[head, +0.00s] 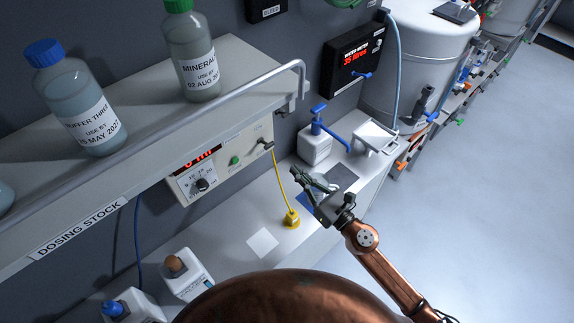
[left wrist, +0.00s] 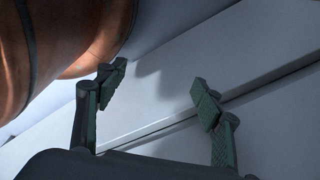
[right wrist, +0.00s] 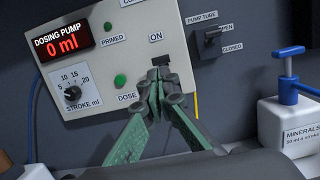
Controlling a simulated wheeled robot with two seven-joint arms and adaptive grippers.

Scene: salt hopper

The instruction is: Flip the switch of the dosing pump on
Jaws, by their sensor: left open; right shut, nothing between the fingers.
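The dosing pump (head: 220,165) is a cream panel under the shelf. In the right wrist view its panel (right wrist: 90,70) has a red "0 ml" display, a stroke knob and a green dose button. Its black switch (right wrist: 161,60) sits below the "ON" label, partly hidden by my right fingertips. My right gripper (right wrist: 161,84) is shut and empty, its tips overlapping the switch's lower edge in this view; contact cannot be told. In the head view the right gripper (head: 306,180) points toward the panel. My left gripper (left wrist: 158,90) is open and empty over pale surfaces, seen only in its wrist view.
A pump tube lever (right wrist: 211,38) is right of the switch. A white minerals bottle with a blue pump top (head: 315,145) stands at right. A yellow tube ends in a yellow fitting (head: 291,218) on the bench. The shelf (head: 140,130) with bottles and a rail overhangs.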

